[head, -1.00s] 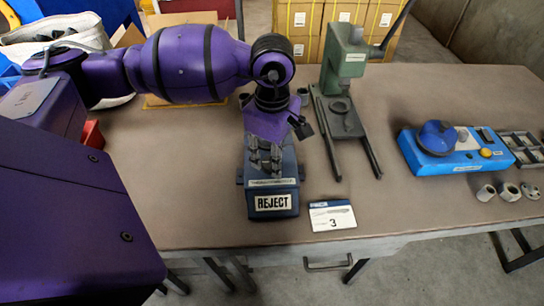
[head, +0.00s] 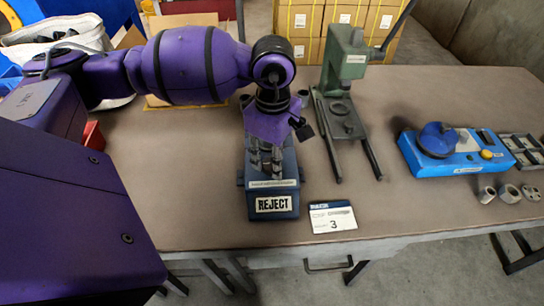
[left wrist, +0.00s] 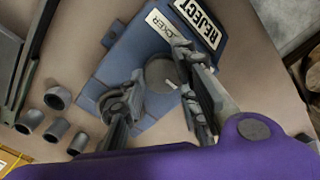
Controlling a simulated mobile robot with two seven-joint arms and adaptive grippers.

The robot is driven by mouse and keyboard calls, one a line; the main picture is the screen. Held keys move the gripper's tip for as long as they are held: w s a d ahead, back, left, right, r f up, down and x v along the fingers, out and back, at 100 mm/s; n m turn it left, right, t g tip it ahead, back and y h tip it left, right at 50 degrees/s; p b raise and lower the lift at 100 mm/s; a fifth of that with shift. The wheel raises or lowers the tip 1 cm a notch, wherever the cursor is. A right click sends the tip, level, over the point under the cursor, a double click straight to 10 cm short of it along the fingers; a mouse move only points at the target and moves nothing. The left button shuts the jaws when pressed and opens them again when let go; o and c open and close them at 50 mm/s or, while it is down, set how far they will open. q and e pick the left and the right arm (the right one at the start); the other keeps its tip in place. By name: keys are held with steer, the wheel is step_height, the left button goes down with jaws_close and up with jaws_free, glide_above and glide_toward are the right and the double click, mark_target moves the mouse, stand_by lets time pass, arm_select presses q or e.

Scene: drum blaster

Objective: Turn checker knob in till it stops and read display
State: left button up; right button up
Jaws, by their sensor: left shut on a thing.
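The checker (head: 287,185) is a dark blue unit on the bench in the head view. Its front display (head: 273,203) reads REJECT; in the left wrist view the display (left wrist: 197,22) shows at the top. My left gripper (head: 265,157) reaches down over the checker. In the left wrist view, its fingers (left wrist: 162,78) are on either side of the round grey knob (left wrist: 160,70) and shut on it. In the head view the knob is hidden by the gripper. My right gripper is in neither view.
A green press (head: 345,70) stands right of the checker. A card (head: 332,216) marked 3 lies at the front. A blue box with a dome (head: 440,155) and several metal rings (head: 508,193) are at the right. Several small grey cylinders (left wrist: 57,97) lie behind the checker.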

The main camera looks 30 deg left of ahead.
arm_select(q)
steer(key=o, duration=1)
steer(key=shift+w+r, duration=0.15)
steer(key=shift+w, duration=0.3)
steer(key=shift+s, duration=0.1)
steer(key=shift+s, duration=0.1)
step_height(320, 180, up, 12)
steer(key=shift+c, duration=0.2)
